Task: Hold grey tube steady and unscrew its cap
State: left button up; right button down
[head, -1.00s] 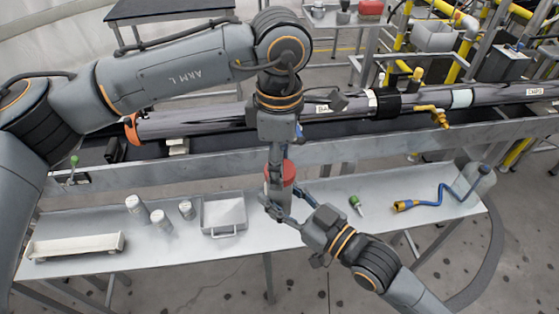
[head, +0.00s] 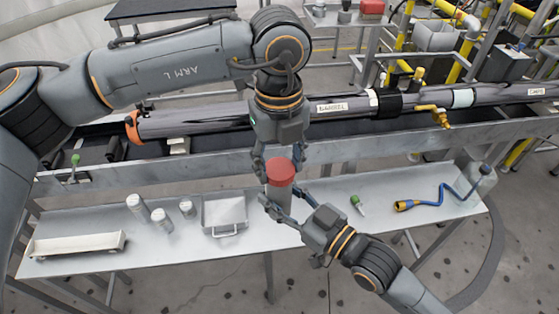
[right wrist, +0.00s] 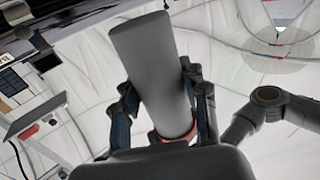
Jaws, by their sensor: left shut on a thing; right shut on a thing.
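The grey tube (head: 279,192) stands upright above the near table, with its red cap (head: 281,172) on top. My right gripper (head: 282,207) is shut around the tube's body from the near right. My left gripper (head: 279,163) points down from above and is shut on the cap, one finger on each side. In the right wrist view the grey tube (right wrist: 152,75) lies between the fingers of my right gripper (right wrist: 165,102). A red part (right wrist: 175,135) shows at the tube's lower end there. The cap's thread is hidden.
The near table (head: 100,215) carries a pale tray (head: 75,246), several small grey canisters (head: 160,221), a metal bin (head: 224,213), a small green-topped item (head: 357,204) and a blue hose (head: 440,195). A long dark pipe (head: 225,117) lies behind.

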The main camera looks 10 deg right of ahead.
pick_arm(q)
jog(key=n, duration=0.6)
jog(key=shift+a, duration=0.15)
pick_arm(e)
jog(key=shift+d+r, duration=0.1)
pick_arm(q)
jog(key=shift+w, duration=0.1)
pick_arm(e)
jog(key=shift+w, duration=0.1)
pick_arm(q)
jog(key=shift+r, duration=0.1)
jog(key=shift+r, duration=0.8)
pick_arm(e)
jog(key=shift+f, duration=0.25)
pick_arm(q)
jog(key=shift+r, duration=0.25)
pick_arm(e)
jog(key=shift+r, duration=0.1)
